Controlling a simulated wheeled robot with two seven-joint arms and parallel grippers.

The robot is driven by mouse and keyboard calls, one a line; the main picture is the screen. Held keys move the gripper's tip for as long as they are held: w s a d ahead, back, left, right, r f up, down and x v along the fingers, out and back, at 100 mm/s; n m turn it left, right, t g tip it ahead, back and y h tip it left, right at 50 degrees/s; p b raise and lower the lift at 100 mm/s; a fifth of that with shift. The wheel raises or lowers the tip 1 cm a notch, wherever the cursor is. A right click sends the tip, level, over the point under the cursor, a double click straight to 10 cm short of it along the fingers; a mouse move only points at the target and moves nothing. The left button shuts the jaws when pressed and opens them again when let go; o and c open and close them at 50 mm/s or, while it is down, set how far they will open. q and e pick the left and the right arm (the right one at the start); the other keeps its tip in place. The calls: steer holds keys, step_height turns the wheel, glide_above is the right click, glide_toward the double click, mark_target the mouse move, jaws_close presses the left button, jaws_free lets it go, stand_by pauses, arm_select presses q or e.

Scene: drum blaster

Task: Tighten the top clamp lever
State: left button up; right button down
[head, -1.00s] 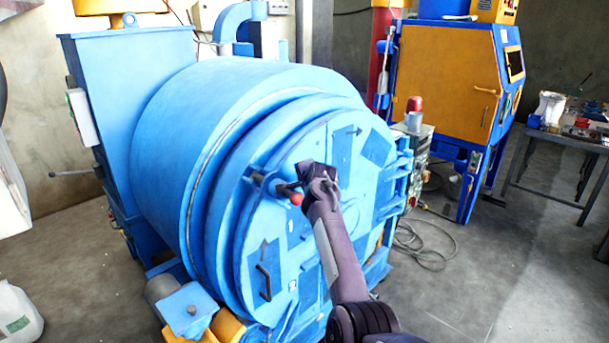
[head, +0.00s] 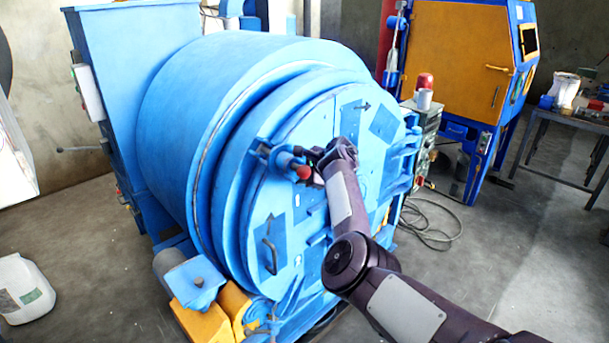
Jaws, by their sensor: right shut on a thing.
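The top clamp lever (head: 283,158) sits at the upper left rim of the blaster's round blue door (head: 345,120). A red ball knob (head: 304,172) is at its end. My right gripper (head: 312,158) is at the lever by the red knob, in front of the door, and is shut on the lever. Its fingertips are small and partly hidden by my wrist, so the exact grip is unclear. My left gripper is out of view.
A curved door handle (head: 270,256) is at the lower left of the door. A control box with a red lamp (head: 424,81) stands to the right, near a yellow and blue cabinet (head: 450,60). A cable (head: 430,220) lies on the floor at the right.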

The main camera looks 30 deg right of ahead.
steer(key=shift+s+a+f, duration=0.1)
steer(key=shift+a+f, duration=0.05)
steer(key=shift+f, duration=0.2)
steer(key=c, duration=1.4)
jaws_free()
steer(key=shift+r, duration=0.1)
steer(key=shift+d+b+v, duration=0.2)
steer(key=shift+b+v, duration=0.65)
steer(key=shift+v, duration=3)
